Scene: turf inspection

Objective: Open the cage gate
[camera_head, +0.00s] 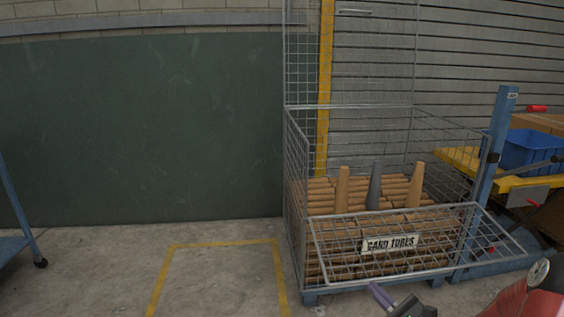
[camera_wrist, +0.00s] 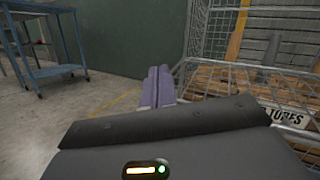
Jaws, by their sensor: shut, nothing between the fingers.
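The wire mesh cage (camera_head: 297,170) stands right of centre in the head view, filled with stacked brown tubes (camera_head: 330,250). Its front gate panel (camera_head: 468,240) seems swung outward and down from the mid-height front rail, its free edge toward me. A "CARD TUBES" sign (camera_head: 390,244) shows at the front; part of it is in the wrist view (camera_wrist: 290,116). My gripper (camera_head: 379,292) is low in front of the cage, its purple fingers (camera_wrist: 157,82) shut together and empty. In the wrist view they lie left of the mesh; I cannot tell whether they touch it.
Two brown cones (camera_head: 342,188) and a grey one (camera_head: 375,186) stand on the tubes. A mesh panel (camera_head: 302,60) rises above the cage. A blue post (camera_head: 496,140) and blue bin (camera_head: 530,150) are at right. A blue cart (camera_wrist: 50,72) is left. Floor (camera_head: 217,275) left of the cage is clear.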

